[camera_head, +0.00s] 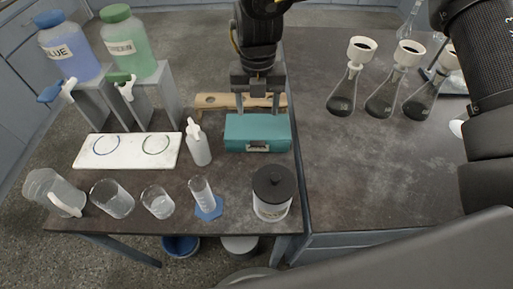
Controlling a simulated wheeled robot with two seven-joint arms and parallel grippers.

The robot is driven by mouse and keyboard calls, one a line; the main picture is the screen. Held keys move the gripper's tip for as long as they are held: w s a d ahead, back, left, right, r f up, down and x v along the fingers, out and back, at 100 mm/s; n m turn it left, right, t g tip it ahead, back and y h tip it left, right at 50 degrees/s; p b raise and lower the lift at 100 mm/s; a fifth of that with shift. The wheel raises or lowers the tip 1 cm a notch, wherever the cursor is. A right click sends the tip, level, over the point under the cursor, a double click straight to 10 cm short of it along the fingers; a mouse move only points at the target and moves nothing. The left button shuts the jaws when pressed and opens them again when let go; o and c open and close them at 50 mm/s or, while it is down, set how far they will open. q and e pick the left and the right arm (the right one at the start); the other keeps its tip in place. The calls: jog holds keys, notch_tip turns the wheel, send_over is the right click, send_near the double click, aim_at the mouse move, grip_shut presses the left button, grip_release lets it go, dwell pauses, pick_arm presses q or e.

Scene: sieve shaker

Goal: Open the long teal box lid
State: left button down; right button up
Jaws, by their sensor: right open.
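The long teal box (246,131) sits on the dark bench near the middle of the view. Its lid looks shut, and a pale latch shows on its front side. My right gripper (258,109) comes down from the top of the view with its fingers spread apart. Its fingertips are at the far edge of the box, and I cannot tell whether they touch it. Nothing shows between the fingers except the wooden piece behind. My left gripper is not in view.
A white bottle (198,146) stands close left of the box, and a black-lidded jar (272,191) stands in front. A wooden piece (214,101) lies behind it. Several beakers stand front left. Flasks with funnels (345,92) stand right. Bare bench (365,170) lies right of the box.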

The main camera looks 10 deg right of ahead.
aim_at(258, 143)
notch_tip(258, 143, down, 11)
jog(key=shift+f+p, duration=0.2)
jog(key=shift+p, duration=0.2)
jog(key=shift+f, duration=0.55)
grip_shut()
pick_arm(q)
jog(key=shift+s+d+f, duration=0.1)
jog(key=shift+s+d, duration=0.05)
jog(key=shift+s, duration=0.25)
pick_arm(e)
jog(key=shift+d+r, duration=0.1)
